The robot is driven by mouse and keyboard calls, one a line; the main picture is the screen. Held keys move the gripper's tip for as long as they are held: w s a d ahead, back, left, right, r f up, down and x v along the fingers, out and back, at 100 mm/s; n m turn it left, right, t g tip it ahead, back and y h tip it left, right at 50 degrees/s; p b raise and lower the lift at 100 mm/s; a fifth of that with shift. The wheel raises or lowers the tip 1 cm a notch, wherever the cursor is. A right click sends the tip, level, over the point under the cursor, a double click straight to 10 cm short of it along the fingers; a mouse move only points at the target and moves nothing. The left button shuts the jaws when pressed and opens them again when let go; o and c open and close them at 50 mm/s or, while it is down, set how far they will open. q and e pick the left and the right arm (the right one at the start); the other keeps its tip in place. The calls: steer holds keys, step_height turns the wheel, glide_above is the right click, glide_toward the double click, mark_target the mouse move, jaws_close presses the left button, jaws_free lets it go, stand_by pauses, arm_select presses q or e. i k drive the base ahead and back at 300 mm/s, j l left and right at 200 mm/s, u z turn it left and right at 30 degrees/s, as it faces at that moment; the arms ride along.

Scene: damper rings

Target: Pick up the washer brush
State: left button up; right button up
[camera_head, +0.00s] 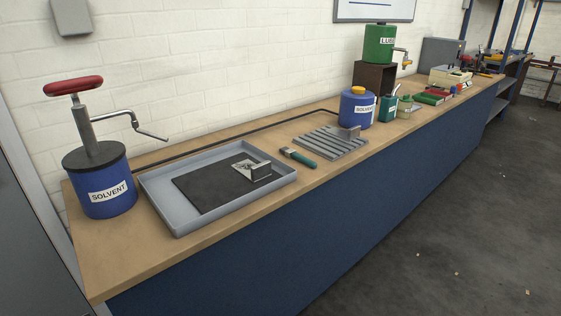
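The washer brush (299,157) lies flat on the wooden workbench (130,254). It has a green handle, with its darker end towards the upper left. It lies between a grey tray on its left and a ribbed grey rack on its right. Nothing touches it that I can see. Neither of my grippers is in view.
The grey tray (184,222) holds a dark mat (205,189) with a metal part (260,172) on it. A blue solvent pump can (103,191) stands at left. The ribbed rack (330,144) and a blue solvent container (357,108) stand right. The bench's front edge is clear.

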mark_target(289, 153)
steer(key=i+l, duration=0.2)
steer(key=l, duration=0.15)
steer(key=i+l+u, duration=0.2)
steer(key=i+l, duration=0.15)
steer(key=l, duration=0.3)
steer(key=i+l, duration=0.15)
steer(key=l, duration=0.2)
